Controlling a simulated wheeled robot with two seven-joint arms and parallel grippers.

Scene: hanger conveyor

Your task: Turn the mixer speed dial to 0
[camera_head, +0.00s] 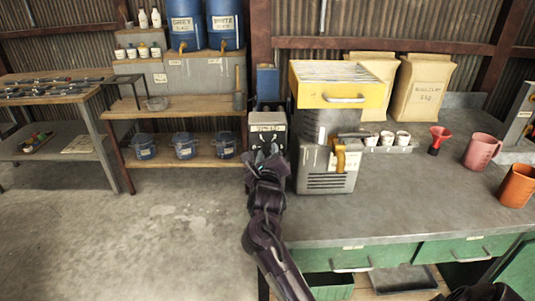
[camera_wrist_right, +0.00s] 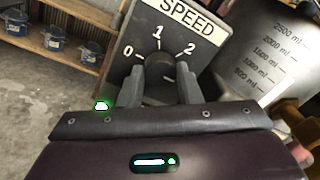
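The black speed dial (camera_wrist_right: 160,68) sits on a dark panel under a white SPEED label (camera_wrist_right: 187,15). The marks 0, 1 and 2 run left to right around it. Its pointer seems to be near the 1, but this is hard to read. My right gripper (camera_wrist_right: 160,72) has one finger on each side of the dial. I cannot tell whether the fingers press on it. In the head view my right gripper (camera_head: 265,153) is at the front of the grey mixer (camera_head: 268,119), hiding the dial. My left gripper is not in view.
A grey machine with a yellow top drawer (camera_head: 343,98) stands close on the right. A shelf with blue buckets (camera_head: 184,145) stands left. The floor (camera_head: 150,235) there is clear.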

